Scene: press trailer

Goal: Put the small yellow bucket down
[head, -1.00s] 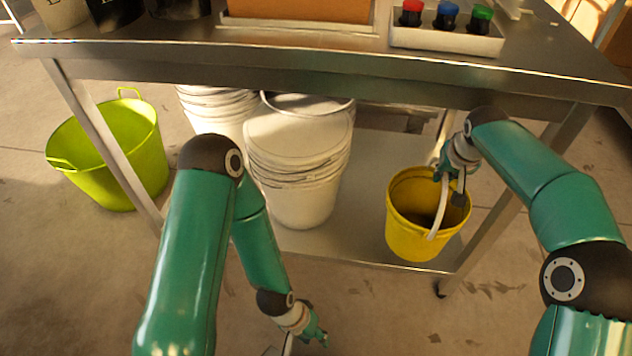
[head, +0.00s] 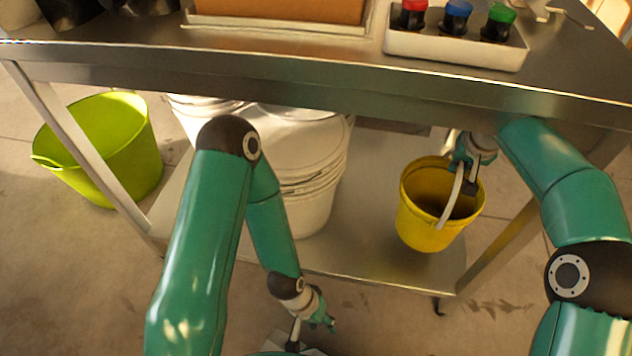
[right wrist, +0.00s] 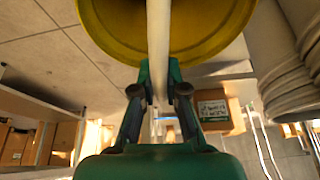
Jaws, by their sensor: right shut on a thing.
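The small yellow bucket (head: 424,228) is at the right end of the steel table's lower shelf (head: 375,250), nearly upright. I cannot tell whether its base touches the shelf. My right gripper (head: 467,178) is shut on the bucket's white handle (head: 449,204), under the tabletop. The right wrist view shows the handle (right wrist: 159,45) between the fingers (right wrist: 159,95), with the yellow bucket (right wrist: 215,35) beyond. My left gripper (head: 322,322) hangs low in front of the table, away from the bucket. Its fingers are too small to judge.
White stacked buckets (head: 310,190) stand on the shelf left of the yellow bucket. A lime-green tub (head: 130,160) stands on the floor at left. The tabletop edge (head: 330,95) overhangs my right gripper, and a table leg (head: 500,245) is close at right.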

